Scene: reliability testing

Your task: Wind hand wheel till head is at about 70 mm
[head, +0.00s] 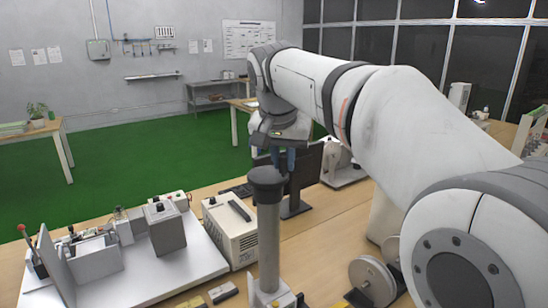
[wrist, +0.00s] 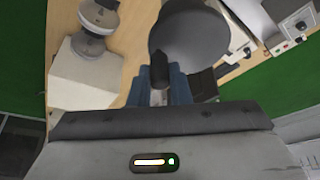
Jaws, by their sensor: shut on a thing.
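A grey upright column (head: 268,245) stands in the front middle of the head view, with the dark round hand wheel (head: 267,178) on top. The hand wheel shows from close up in the wrist view (wrist: 205,48) as a wide dark disc. A black handle (wrist: 160,68) stands at the wheel's edge. My gripper (wrist: 161,88) has its blue fingers closed on either side of this handle. In the head view my gripper (head: 286,158) is just behind the wheel, partly hidden by its own wrist. The column's lower end is cut off by the picture edge; no readable height scale shows.
A beige box with a handle (head: 231,228) stands close left of the column. A white board (head: 150,268) with several devices lies farther left. A disc-shaped device (head: 372,280) stands to the right, and a dark monitor (head: 303,180) behind. Bare wooden bench (head: 320,245) shows between them.

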